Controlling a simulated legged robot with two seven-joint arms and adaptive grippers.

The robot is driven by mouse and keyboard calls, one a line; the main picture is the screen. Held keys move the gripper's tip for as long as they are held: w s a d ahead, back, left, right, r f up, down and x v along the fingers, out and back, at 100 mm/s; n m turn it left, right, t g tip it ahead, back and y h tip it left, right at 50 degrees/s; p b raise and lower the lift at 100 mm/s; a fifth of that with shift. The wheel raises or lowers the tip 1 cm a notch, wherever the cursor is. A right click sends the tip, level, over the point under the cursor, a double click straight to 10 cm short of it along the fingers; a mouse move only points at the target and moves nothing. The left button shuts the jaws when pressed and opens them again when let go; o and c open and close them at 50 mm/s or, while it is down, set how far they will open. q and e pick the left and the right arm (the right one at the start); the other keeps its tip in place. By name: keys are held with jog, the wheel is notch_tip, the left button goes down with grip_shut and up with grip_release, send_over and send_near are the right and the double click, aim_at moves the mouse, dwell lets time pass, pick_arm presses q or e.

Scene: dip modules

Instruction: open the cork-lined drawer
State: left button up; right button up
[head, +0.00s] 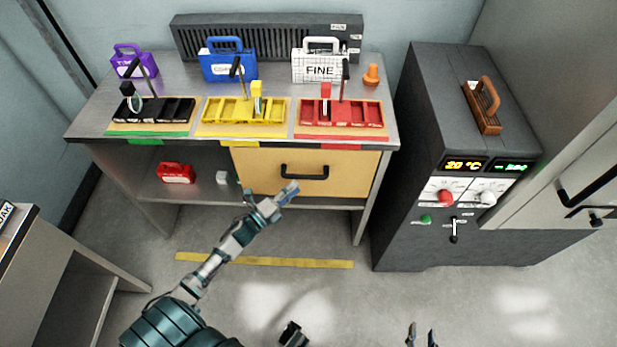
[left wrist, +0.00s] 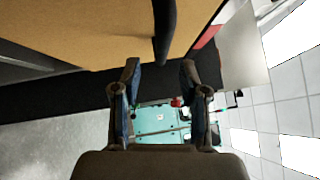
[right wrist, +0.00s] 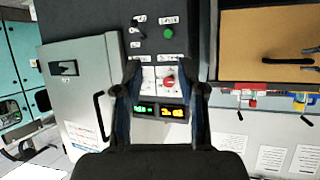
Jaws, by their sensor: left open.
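The drawer (head: 255,172) has a tan, cork-coloured front and sits under the right part of the workbench. It looks closed. Its black bar handle (head: 304,172) is near the middle of the front. My left gripper (head: 287,192) is open just below and in front of the handle. In the left wrist view, the dark handle (left wrist: 164,30) shows just beyond my fingertips (left wrist: 159,70), lined up with the gap between them; I cannot tell whether they touch it. My right gripper (head: 422,335) is open and empty, low in the head view, away from the drawer.
Red (head: 340,114), yellow (head: 240,111) and black (head: 150,110) trays stand on the bench top. A red case (head: 176,173) lies on the open shelf left of the drawer. A dark cabinet (head: 400,190) with dials stands at right. The floor before the drawer is clear.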

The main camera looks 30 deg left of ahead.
aim_at(307, 178)
pick_arm(q)
jog(key=x, duration=0.6)
jog(key=shift+w+d+b, duration=0.1)
jog(key=shift+w+b, duration=0.1)
jog(key=shift+b, duration=0.1)
pick_arm(e)
jog(key=shift+w+a+r+t, duration=0.15)
jog(key=shift+w+r+t, duration=0.25)
jog(key=shift+r, duration=0.1)
jog(key=shift+w+a+r+t, duration=0.15)
jog(key=shift+w+r+t, duration=0.1)
jog(key=shift+r+t, duration=0.2)
pick_arm(q)
grip_shut()
